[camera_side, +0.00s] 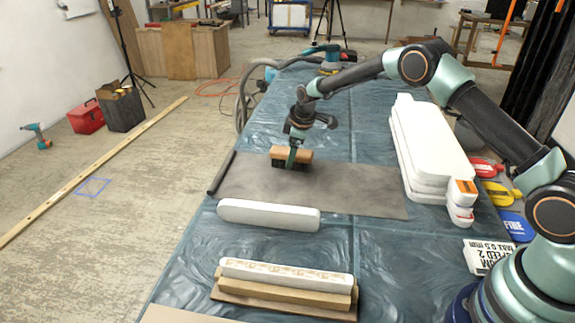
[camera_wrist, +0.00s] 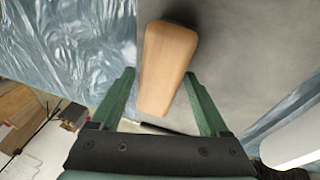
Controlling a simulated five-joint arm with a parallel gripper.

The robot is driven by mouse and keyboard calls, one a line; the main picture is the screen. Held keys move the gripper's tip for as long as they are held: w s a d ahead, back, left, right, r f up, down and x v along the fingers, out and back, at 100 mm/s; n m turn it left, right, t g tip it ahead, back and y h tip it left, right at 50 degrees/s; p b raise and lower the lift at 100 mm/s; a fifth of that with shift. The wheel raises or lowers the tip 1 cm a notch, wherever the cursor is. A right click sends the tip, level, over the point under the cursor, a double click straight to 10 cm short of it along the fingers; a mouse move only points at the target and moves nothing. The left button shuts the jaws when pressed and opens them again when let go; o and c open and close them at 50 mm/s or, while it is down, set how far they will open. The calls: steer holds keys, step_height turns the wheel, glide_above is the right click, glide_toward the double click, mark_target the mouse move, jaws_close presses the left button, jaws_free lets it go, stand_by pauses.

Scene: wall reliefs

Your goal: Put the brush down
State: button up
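The brush has a tan wooden body (camera_side: 305,156) with dark bristles below, and appears to rest on the grey mat (camera_side: 350,187); the side view does not clearly show contact. In the wrist view its tapered wooden top (camera_wrist: 168,62) lies between my two green fingers. My gripper (camera_side: 291,160) is low over the brush, with one finger in front of its side. In the wrist view my gripper (camera_wrist: 159,73) is open, with a narrow gap between each fingertip and the wood.
A dark rod (camera_side: 222,173) lies along the mat's left edge. A white bar (camera_side: 268,215) is in front of the mat, and a relief strip on wood (camera_side: 285,275) is nearer. Stacked white slabs (camera_side: 430,140) stand right. The mat's right part is clear.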

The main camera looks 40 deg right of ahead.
steer(key=shift+o, duration=0.3)
steer(key=shift+s+r, duration=0.1)
steer(key=shift+r, duration=0.5)
steer(key=s+r+m, duration=0.1)
steer(key=s+r, duration=0.4)
steer(key=r, duration=0.4)
steer(key=s+r+m, duration=0.1)
steer(key=s+r, duration=0.3)
steer(key=r, duration=0.5)
steer(key=s+r+m+t, duration=0.1)
steer(key=s+r+m, duration=0.2)
steer(key=s, duration=2)
steer(key=m, duration=0.4)
steer(key=shift+s+a+r+m+t, duration=0.15)
steer(key=shift+s+a+m+t, duration=0.15)
steer(key=shift+s+a+t, duration=0.1)
steer(key=shift+o, duration=0.2)
